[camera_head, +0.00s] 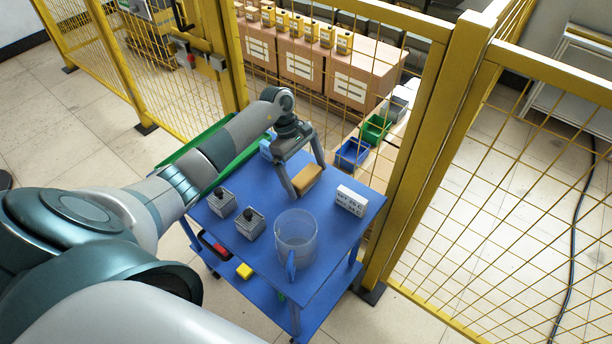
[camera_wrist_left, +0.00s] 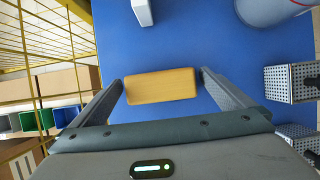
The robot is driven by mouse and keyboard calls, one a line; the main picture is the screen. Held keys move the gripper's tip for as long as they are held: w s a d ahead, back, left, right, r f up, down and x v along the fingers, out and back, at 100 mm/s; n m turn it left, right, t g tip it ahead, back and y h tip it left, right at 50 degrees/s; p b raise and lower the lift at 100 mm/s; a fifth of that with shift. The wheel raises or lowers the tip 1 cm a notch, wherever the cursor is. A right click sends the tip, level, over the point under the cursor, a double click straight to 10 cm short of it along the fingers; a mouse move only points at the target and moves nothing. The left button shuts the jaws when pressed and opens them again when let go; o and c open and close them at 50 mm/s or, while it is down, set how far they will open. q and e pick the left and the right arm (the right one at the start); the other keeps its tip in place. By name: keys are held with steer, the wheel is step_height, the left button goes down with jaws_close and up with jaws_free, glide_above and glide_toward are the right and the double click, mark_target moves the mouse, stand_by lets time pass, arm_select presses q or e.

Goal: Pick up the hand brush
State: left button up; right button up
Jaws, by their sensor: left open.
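The hand brush looks like a tan wooden block (camera_head: 307,179) lying on the blue table, toward its far edge. In the left wrist view the brush (camera_wrist_left: 161,86) lies between my two fingers, with its long side running from one finger to the other. Any bristles are hidden underneath. My left gripper (camera_head: 308,180) is open and pointing down, with one finger at each end of the brush. In the left wrist view the gripper (camera_wrist_left: 160,82) shows a small gap at each end. My right gripper is not in view.
On the blue table (camera_head: 330,242) stand a clear bin (camera_head: 296,240), a white box (camera_head: 350,200) and two perforated grey blocks (camera_head: 250,223). A yellow mesh fence (camera_head: 400,190) stands close behind the table. Blue and green bins (camera_head: 352,154) sit beyond it.

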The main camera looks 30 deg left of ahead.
arm_select(q)
steer(key=shift+f, duration=0.15)
steer(key=shift+c, duration=0.6)
steer(key=c, duration=1)
steer(key=shift+o, duration=0.2)
